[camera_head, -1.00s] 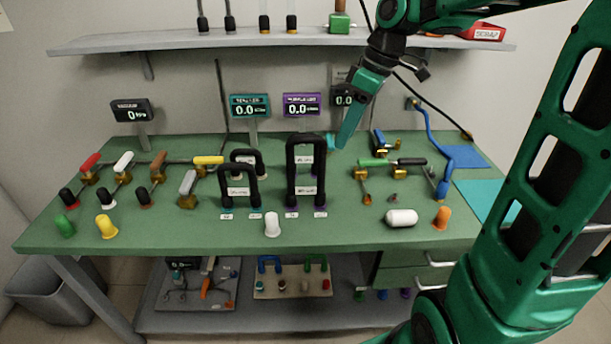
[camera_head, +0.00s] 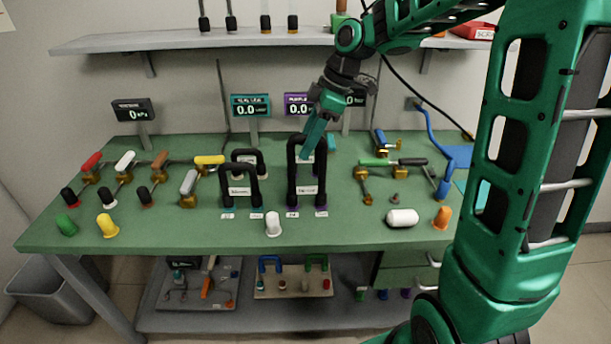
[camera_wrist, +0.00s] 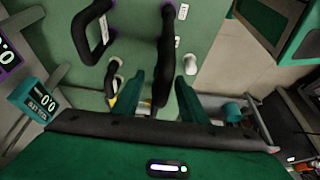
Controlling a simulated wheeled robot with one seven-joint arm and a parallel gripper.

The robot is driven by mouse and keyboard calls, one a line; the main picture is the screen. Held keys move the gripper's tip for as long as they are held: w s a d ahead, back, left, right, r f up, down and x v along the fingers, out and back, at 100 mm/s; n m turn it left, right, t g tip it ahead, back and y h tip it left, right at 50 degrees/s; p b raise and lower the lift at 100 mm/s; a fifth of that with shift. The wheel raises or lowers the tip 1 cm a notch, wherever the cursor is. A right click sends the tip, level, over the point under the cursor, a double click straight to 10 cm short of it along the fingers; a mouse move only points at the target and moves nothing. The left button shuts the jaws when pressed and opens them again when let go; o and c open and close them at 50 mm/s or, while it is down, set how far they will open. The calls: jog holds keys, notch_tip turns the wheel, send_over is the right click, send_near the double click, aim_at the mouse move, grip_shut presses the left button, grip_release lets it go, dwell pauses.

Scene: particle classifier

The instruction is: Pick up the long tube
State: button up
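The long tube (camera_head: 293,168) is the taller black upside-down U, upright on the green bench, with a white label across its lower part. My gripper (camera_head: 305,152) is at the tube's top bar, pointing down. In the wrist view, the long tube (camera_wrist: 166,50) runs between the two green fingers of my gripper (camera_wrist: 162,78), with a visible gap on each side. The fingers are open, and no firm contact shows. In the head view the fingers hide part of the tube's top.
A shorter black U tube (camera_head: 227,186) stands just left. The teal display (camera_head: 251,105) and purple display (camera_head: 297,103) stand behind. A white capsule (camera_head: 402,218) and an orange cap (camera_head: 442,217) lie at the right front. The shelf (camera_head: 190,40) runs above.

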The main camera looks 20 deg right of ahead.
jog(key=shift+x, duration=1.8)
jog(key=shift+s+a+r, duration=0.1)
grip_shut()
